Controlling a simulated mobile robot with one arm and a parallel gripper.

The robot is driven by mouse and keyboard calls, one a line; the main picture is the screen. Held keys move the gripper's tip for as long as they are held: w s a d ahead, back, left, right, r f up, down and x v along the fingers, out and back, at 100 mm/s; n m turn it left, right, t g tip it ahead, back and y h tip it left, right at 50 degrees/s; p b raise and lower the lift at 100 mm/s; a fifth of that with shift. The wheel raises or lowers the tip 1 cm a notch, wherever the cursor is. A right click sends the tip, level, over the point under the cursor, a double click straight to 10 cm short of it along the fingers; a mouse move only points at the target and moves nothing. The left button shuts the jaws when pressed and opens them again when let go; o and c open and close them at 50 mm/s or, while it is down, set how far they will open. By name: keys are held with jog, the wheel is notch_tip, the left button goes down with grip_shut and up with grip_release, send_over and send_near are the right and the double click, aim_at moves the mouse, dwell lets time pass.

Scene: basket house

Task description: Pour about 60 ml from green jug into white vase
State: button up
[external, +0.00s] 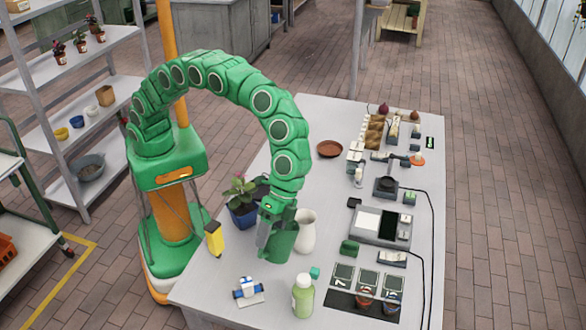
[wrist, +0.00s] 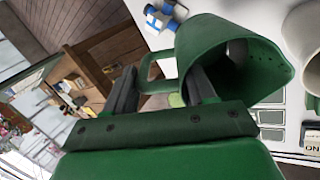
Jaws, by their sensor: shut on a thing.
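The green jug (external: 281,240) is at the front left part of the table in the external view. My gripper (external: 264,234) is shut on the jug at its handle side. In the wrist view my gripper (wrist: 165,92) has its fingers at the handle, and the jug (wrist: 228,60) shows its open mouth, with its inside dark. The white vase (external: 306,231) stands upright right beside the jug. Part of its rim and inside shows at the right edge of the wrist view (wrist: 302,45). I cannot tell the liquid level in either.
A potted plant (external: 241,200) and a yellow bottle-like thing (external: 214,239) are left of the jug. A scale-like device (external: 380,224) is to the right.

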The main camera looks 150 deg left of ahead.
aim_at(261, 253)
jog(key=shift+w+d+f+g+y, duration=0.25)
jog(key=shift+d+f+y, duration=0.25)
jog(key=shift+d+f, duration=0.05)
jog(key=shift+w+d+f+g+y, duration=0.2)
jog(key=shift+w+d+f+y, duration=0.1)
jog(key=shift+d+f+y, duration=0.25)
jog(key=shift+w+d+f+g+y, duration=0.25)
jog(key=shift+d+f+y, duration=0.2)
jog(key=shift+d+f, duration=0.15)
jog(key=shift+w+d+f+g+y+b, duration=0.15)
jog(key=shift+w+d+f+g+y, duration=0.1)
jog(key=shift+d+y, duration=0.25)
jog(key=shift+w+d+f+g+y+b, duration=0.15)
jog(key=shift+d+f+g+y, duration=0.15)
jog(key=shift+y, duration=0.3)
